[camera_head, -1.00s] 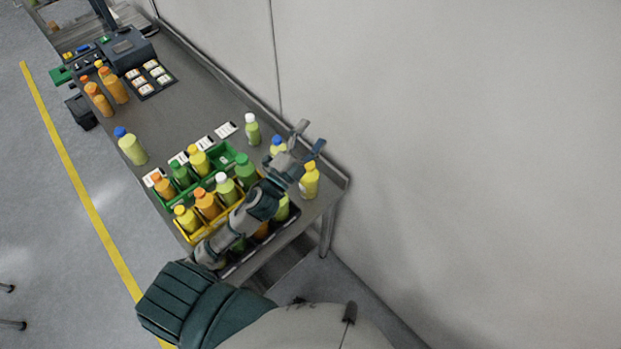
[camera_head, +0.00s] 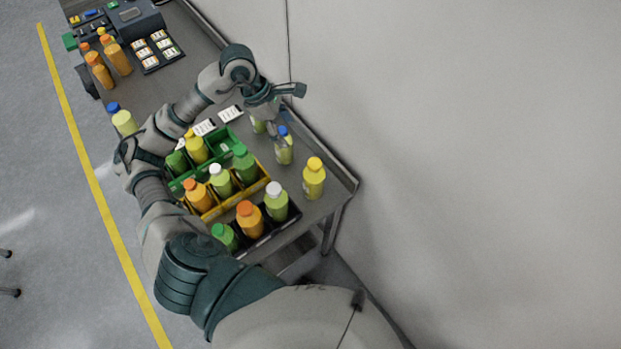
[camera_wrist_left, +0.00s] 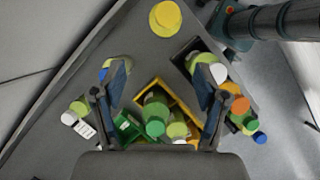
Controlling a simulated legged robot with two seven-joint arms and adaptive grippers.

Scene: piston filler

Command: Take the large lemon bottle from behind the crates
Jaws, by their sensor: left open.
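A yellow bottle with a yellow cap (camera_head: 314,181) stands upright behind the crates, near the back right corner of the table; I take it to be the large lemon bottle. Its cap and body show at the top of the left wrist view (camera_wrist_left: 165,18). My left gripper (camera_head: 291,108) is open and empty, above the table's back edge and apart from the yellow bottle. In the left wrist view its spread fingers (camera_wrist_left: 160,72) show below the yellow bottle. A pale bottle with a blue cap (camera_head: 284,151) stands close under the gripper. My right gripper is not in view.
The green crate (camera_head: 233,130), yellow crate (camera_head: 262,176) and black crate (camera_head: 292,212) hold several bottles in front. A wall (camera_head: 450,120) runs behind the table. Labels (camera_head: 230,113) and orange bottles (camera_head: 117,58) are farther left. Bare tabletop surrounds the yellow bottle.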

